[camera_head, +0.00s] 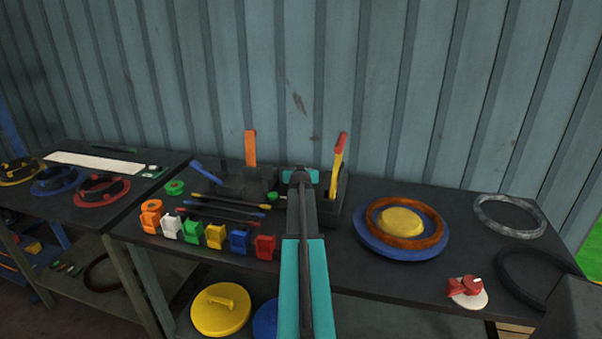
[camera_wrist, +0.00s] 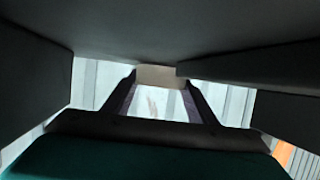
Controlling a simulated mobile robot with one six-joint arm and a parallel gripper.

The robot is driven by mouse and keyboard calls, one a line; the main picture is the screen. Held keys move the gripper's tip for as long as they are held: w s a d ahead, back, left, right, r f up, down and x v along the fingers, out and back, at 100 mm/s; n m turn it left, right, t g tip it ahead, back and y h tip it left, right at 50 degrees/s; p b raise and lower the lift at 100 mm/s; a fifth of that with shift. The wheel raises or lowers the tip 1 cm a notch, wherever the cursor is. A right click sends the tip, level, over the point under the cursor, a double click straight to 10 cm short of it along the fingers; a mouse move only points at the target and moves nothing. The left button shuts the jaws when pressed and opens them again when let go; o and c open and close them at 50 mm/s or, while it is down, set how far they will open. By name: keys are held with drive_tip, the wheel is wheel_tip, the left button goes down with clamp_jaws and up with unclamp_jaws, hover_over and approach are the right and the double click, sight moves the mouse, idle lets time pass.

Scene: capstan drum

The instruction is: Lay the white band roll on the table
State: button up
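My gripper (camera_head: 300,178) is above the back of the table, by the black tool holder, with my teal arm running down in front of it. In the wrist view, the two dark fingers (camera_wrist: 160,84) sit either side of a pale block, which looks like the white band roll (camera_wrist: 157,75) in shadow. Only a small part of it shows and its round shape is hidden. The dark table (camera_head: 345,270) is below and around it. A white block-shaped piece (camera_head: 172,228) stands in the row of coloured ones at left.
Orange (camera_head: 250,149) and red-yellow (camera_head: 338,158) handles stand upright beside my gripper. A blue disc (camera_head: 395,250) with a brown ring and a red piece (camera_head: 467,287) lie at right. Rods (camera_head: 215,212) lie at left. Some tabletop between arm and disc is clear.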

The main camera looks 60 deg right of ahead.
drive_tip(key=o, duration=0.4)
drive_tip(key=shift+s+a+f, duration=0.15)
drive_tip(key=shift+a+f, duration=0.05)
drive_tip(key=shift+f, duration=0.7)
drive_tip(key=shift+o, duration=0.2)
drive_tip(key=shift+r, duration=0.15)
drive_tip(key=shift+r+p, duration=0.4)
drive_tip(key=shift+p, duration=0.15)
drive_tip(key=shift+a, duration=0.15)
drive_tip(key=v, duration=0.2)
drive_tip(key=shift+s+a+r+b, duration=0.1)
drive_tip(key=shift+r+b, duration=0.2)
drive_tip(key=shift+r, duration=0.05)
drive_tip(key=shift+r+b+v, duration=0.25)
drive_tip(key=shift+b+v, duration=0.1)
drive_tip(key=shift+v, duration=1.9)
drive_tip(key=shift+r, duration=0.1)
